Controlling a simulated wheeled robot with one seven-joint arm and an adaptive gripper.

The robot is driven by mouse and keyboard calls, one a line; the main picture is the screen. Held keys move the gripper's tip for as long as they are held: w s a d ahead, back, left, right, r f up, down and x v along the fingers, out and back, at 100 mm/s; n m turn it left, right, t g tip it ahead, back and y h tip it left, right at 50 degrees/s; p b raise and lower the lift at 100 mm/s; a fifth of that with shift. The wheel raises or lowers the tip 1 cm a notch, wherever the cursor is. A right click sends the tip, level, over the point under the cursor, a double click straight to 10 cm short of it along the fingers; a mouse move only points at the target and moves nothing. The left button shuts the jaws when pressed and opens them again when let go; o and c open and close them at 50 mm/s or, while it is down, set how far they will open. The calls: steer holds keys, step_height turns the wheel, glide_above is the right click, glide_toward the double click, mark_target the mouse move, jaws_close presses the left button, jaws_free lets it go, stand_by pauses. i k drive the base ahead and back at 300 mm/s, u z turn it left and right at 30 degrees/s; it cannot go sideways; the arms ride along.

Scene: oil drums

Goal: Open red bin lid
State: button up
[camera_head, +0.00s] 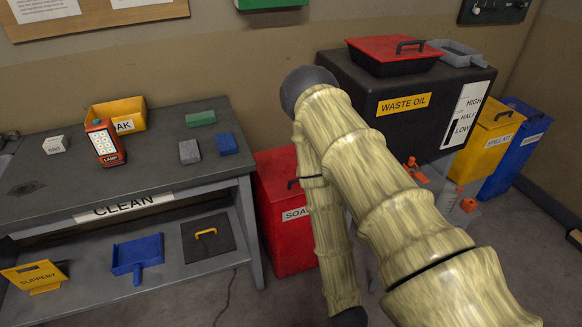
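The red bin (288,246) stands on the floor between the workbench and the black waste oil tank. Its white label is partly covered and reads "SOA". Its red lid (272,168) looks shut, with a thin black handle (293,183) at the front edge. My pale, bamboo-textured arm crosses in front and hides the bin's right side. The arm bends at a dark joint at the top and comes down past the bin to the bottom edge. My gripper is not in view; only a dark part of the arm shows at the bottom edge.
The workbench (60,194) at left holds a yellow bin, a lamp and several blocks. The waste oil tank (365,110) at right carries a black tray with a red top (390,47). Yellow (490,145) and blue (515,155) bins stand farther right. Some floor shows before the red bin.

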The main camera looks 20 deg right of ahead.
mark_target(276, 167)
steer(key=k, duration=0.6)
steer(key=z, duration=0.7)
steer(key=i, duration=1.45)
steer(key=u, duration=0.65)
